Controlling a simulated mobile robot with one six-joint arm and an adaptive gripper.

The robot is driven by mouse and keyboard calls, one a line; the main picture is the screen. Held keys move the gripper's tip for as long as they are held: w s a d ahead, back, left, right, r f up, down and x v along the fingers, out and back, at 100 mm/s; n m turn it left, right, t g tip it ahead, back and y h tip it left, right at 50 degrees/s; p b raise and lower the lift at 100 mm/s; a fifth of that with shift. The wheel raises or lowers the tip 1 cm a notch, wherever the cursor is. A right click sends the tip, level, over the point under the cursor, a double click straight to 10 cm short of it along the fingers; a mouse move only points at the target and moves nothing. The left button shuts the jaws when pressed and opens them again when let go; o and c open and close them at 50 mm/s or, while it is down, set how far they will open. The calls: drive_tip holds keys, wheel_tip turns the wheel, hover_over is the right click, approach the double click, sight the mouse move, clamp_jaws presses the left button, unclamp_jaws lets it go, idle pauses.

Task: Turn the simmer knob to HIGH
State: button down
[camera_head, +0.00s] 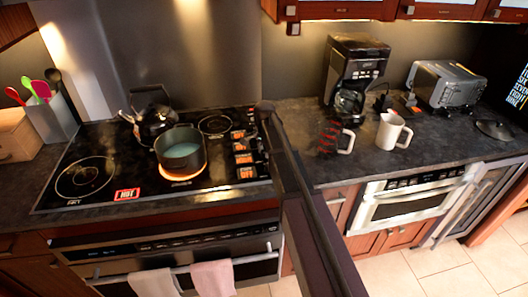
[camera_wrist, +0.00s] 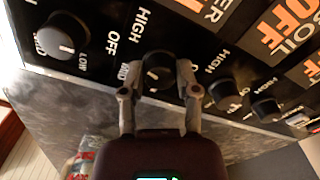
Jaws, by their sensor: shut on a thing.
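In the wrist view, my gripper (camera_wrist: 157,85) is shut on a dark round stove knob (camera_wrist: 156,68), one finger on each side. HIGH and OFF are printed around this knob, and a partly hidden word lies at its left. A white mark shows on its face, but I cannot tell its exact setting. A dark pot (camera_head: 181,158) sits on a glowing burner.
Other knobs stand close by, one at the left (camera_wrist: 62,34) and one at the right (camera_wrist: 224,92). A kettle (camera_head: 155,118) is behind the pot. A coffee maker (camera_head: 357,65), a white mug (camera_head: 389,131) and a toaster (camera_head: 447,82) stand on the counter to the right.

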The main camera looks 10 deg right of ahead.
drive_tip(key=shift+s+m, duration=0.15)
drive_tip(key=shift+m, duration=1.15)
drive_tip(key=shift+c, duration=1.7)
unclamp_jaws()
drive_tip(key=shift+n, duration=0.3)
